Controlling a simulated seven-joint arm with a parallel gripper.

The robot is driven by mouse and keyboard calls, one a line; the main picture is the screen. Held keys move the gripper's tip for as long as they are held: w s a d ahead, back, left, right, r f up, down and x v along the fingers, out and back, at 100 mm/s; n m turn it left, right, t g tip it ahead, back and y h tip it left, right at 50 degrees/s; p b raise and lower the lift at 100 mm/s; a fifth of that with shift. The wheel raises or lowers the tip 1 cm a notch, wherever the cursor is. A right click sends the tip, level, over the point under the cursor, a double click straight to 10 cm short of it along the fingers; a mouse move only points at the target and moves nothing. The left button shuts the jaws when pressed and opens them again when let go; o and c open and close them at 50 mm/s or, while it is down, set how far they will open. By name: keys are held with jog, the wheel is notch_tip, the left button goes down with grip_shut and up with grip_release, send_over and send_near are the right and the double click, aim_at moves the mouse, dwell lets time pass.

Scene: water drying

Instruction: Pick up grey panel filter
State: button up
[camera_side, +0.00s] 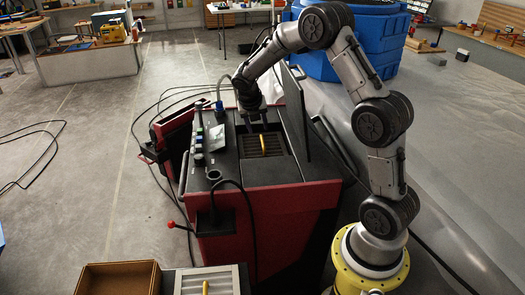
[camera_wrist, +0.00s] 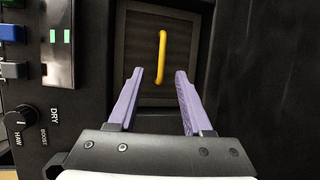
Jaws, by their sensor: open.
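A dark slatted panel with a yellow handle (camera_side: 263,144) sits in the square opening on top of the red and black machine (camera_side: 300,195). In the wrist view this panel (camera_wrist: 136,60) is dark grey-brown and its yellow handle (camera_wrist: 161,58) stands lengthwise in the picture. A lighter grey panel (camera_side: 222,279), also with a yellow handle, is at the bottom edge of the side view, partly cut off. My gripper (camera_side: 254,124) is above the machine's opening. Its two purple fingers (camera_wrist: 159,73) are apart and empty, with the handle just beyond their tips.
The machine's lid (camera_side: 303,113) stands raised right of the opening. A control panel with buttons and a knob (camera_wrist: 19,122) lies to the left. A brown cardboard box (camera_side: 118,279) is at the bottom left, beside the lighter panel. Cables run over the floor.

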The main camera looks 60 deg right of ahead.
aim_at(262, 141)
jog(key=x, duration=0.8)
jog(key=shift+s+d+f, duration=0.1)
jog(key=shift+d+f, duration=0.1)
jog(key=shift+f, duration=0.05)
grip_shut()
jog(key=shift+r, duration=0.15)
dwell(1.1)
